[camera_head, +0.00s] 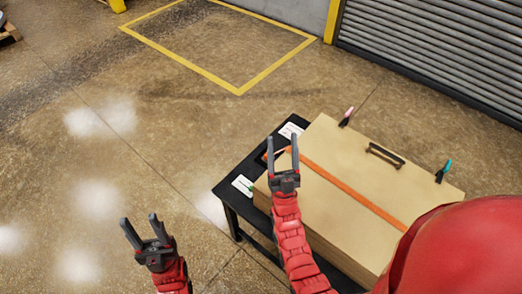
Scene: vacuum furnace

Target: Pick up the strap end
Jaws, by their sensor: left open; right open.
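An orange strap (350,188) runs across the top of a tan box (352,149). Its end (279,153) shows at the box's left side, between the fingers of my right gripper in the picture. My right gripper (282,139) is open and empty, with its fingers pointing up the picture. I cannot tell how far above the strap end it is, or whether it touches it. My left gripper (139,219) is open and empty over the floor, left of the table. My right arm and a red part of my body hide the near end of the strap.
The box stands on a black table (228,195) and has a dark handle (385,155). A pink-tipped clamp (346,117) and a teal-tipped clamp (442,172) sit at its far edge. White cards (243,185) lie on the table.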

